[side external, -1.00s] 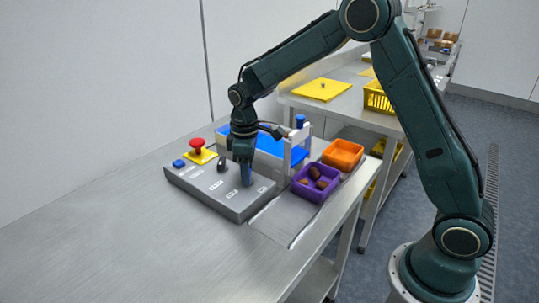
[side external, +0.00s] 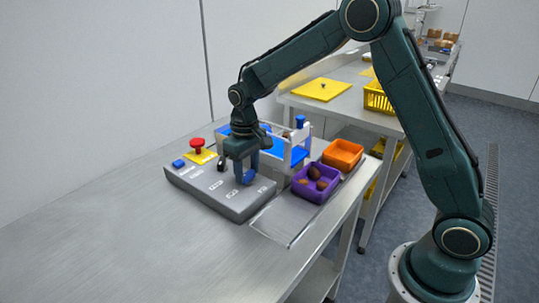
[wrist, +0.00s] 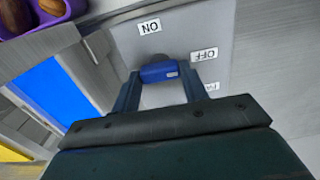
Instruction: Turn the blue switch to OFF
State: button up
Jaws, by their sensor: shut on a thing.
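The blue switch (wrist: 158,72) is a short bar knob on the sloped face of a grey control box (side external: 222,203). In the wrist view it lies nearly crosswise, and a white mark at its right end faces the side of the OFF label (wrist: 204,55). The ON label (wrist: 149,26) is above it. My gripper (wrist: 158,80) is shut on the switch, one finger at each end. In the side view my gripper (side external: 245,178) is down at the box face, and its fingers partly hide the switch.
A red mushroom button (side external: 197,145) on a yellow base and a small blue button (side external: 178,163) are on the box's left. Behind stands a blue belt (side external: 270,145) with a white frame. Purple (side external: 312,195) and orange (side external: 342,154) trays are at right. The table's front left is clear.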

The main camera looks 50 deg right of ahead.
aim_at(248, 173)
jog(key=o, duration=1)
jog(key=shift+r, duration=0.1)
notch_tip(248, 173, up, 14)
jog(key=shift+f, duration=0.15)
dwell(0.3)
